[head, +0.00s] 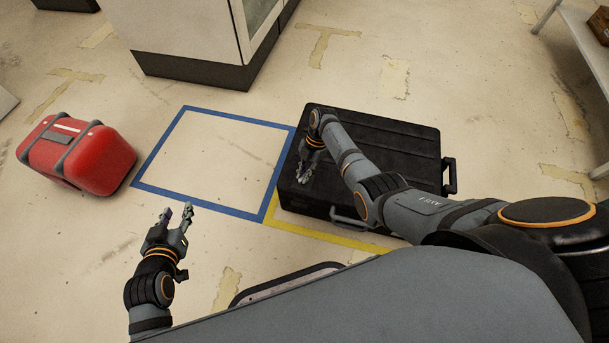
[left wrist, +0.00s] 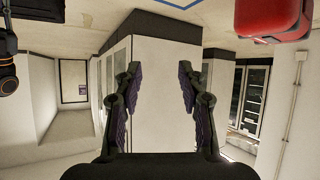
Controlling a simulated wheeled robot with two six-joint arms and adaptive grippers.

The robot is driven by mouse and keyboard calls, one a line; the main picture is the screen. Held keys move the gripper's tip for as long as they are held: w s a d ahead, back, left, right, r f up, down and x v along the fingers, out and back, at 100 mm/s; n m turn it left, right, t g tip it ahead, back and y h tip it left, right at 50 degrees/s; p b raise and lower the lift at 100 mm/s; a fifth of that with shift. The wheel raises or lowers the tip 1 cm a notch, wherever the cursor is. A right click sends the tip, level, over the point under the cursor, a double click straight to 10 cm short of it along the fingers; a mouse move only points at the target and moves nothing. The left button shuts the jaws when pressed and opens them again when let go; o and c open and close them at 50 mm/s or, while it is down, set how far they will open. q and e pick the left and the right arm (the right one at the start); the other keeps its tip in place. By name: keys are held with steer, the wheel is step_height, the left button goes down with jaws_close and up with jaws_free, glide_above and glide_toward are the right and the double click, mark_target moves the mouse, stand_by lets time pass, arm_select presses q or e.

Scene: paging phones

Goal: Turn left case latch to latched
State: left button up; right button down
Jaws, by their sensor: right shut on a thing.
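A black hard case (head: 385,140) lies flat on the floor right of centre in the head view, with a grey handle (head: 345,218) at its near side. My right gripper (head: 304,178) is over the left part of the case, shut on a small part there that looks like the left case latch. The fingers hide that part, so its position cannot be told. My left gripper (head: 177,212) is open and empty above the floor, left of the case. Its two open fingers also show in the left wrist view (left wrist: 160,75).
A red case (head: 100,157) with grey straps lies at the left; it also shows in the left wrist view (left wrist: 268,18). A blue floor square (head: 160,142) is empty. Yellow tape (head: 320,236) borders the black case. A cabinet (head: 190,35) stands behind, a shelf (head: 585,40) at right.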

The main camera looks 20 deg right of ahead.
steer(key=shift+w+f+n+g+h+b, duration=0.1)
steer(key=shift+n+g+h+b, duration=0.35)
steer(key=shift+n, duration=0.75)
arm_select(q)
steer(key=w+r+t, duration=0.2)
steer(key=r+t, duration=0.2)
steer(key=r, duration=0.6)
steer(key=w+r+t+b, duration=0.1)
steer(key=w+r+t, duration=0.2)
steer(key=r, duration=0.6)
steer(key=shift+a+r+t, duration=0.3)
steer(key=shift+r+t, duration=0.05)
steer(key=shift+t, duration=0.85)
arm_select(e)
steer(key=n, duration=0.3)
steer(key=shift+a+g+h, duration=0.1)
steer(key=shift+g+h, duration=0.15)
steer(key=shift+h, duration=0.1)
steer(key=c, duration=1.4)
jaws_free()
steer(key=shift+o, duration=0.2)
steer(key=v, duration=1.2)
